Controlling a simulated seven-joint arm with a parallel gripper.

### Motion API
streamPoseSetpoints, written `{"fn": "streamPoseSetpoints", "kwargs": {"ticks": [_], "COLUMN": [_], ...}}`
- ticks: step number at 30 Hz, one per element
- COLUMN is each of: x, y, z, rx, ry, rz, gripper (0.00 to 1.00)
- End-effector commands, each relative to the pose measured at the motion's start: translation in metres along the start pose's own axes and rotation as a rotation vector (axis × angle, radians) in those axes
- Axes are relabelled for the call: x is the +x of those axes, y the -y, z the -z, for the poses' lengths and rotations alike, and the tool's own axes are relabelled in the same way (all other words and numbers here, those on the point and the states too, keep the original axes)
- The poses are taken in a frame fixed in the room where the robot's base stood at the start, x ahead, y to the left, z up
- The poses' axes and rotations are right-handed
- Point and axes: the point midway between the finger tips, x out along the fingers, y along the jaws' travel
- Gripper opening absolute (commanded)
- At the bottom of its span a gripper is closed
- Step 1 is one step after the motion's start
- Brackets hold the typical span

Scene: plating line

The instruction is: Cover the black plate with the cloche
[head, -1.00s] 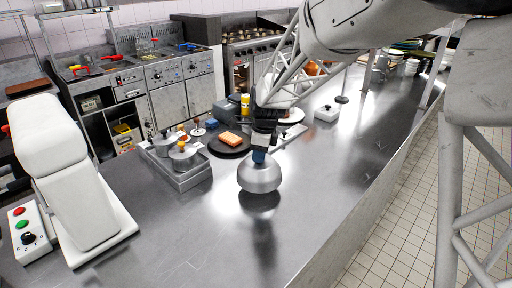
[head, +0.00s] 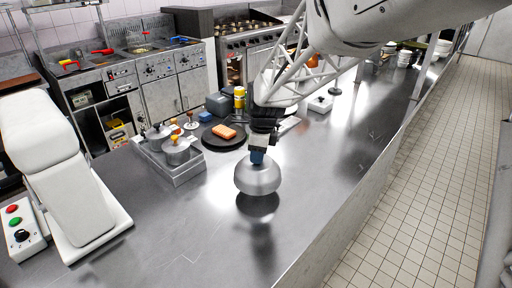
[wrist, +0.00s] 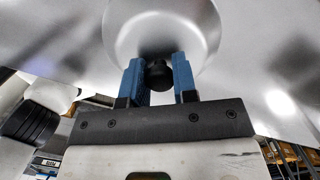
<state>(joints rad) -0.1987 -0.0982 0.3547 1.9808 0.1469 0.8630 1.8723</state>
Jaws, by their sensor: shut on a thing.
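The silver dome-shaped cloche (head: 258,180) hangs below my gripper (head: 258,156), above the steel counter, with a dark shadow or reflection under it. In the wrist view, the blue fingers of my gripper (wrist: 159,80) are closed on the cloche's black knob, and the cloche (wrist: 135,30) fills the top middle. The black plate (head: 212,141) lies on the counter behind and to the left of the cloche, with an orange piece of food (head: 224,132) on it. The plate is uncovered and apart from the cloche.
A metal tray (head: 183,178) with lidded steel pots stands left of the plate. A yellow bottle (head: 239,98) and a grey box (head: 218,104) stand behind the plate. A white machine (head: 70,170) is at the left. The front counter (head: 190,235) is clear.

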Motion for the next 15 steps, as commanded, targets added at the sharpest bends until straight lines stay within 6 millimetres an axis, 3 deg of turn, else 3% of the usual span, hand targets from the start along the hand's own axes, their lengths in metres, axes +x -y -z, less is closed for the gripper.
{"fn": "streamPoseSetpoints", "kwargs": {"ticks": [15], "x": [-0.0017], "y": [0.0081], "z": [-0.0047], "rx": [0.000], "ry": [0.000], "rz": [0.000], "gripper": [0.00]}}
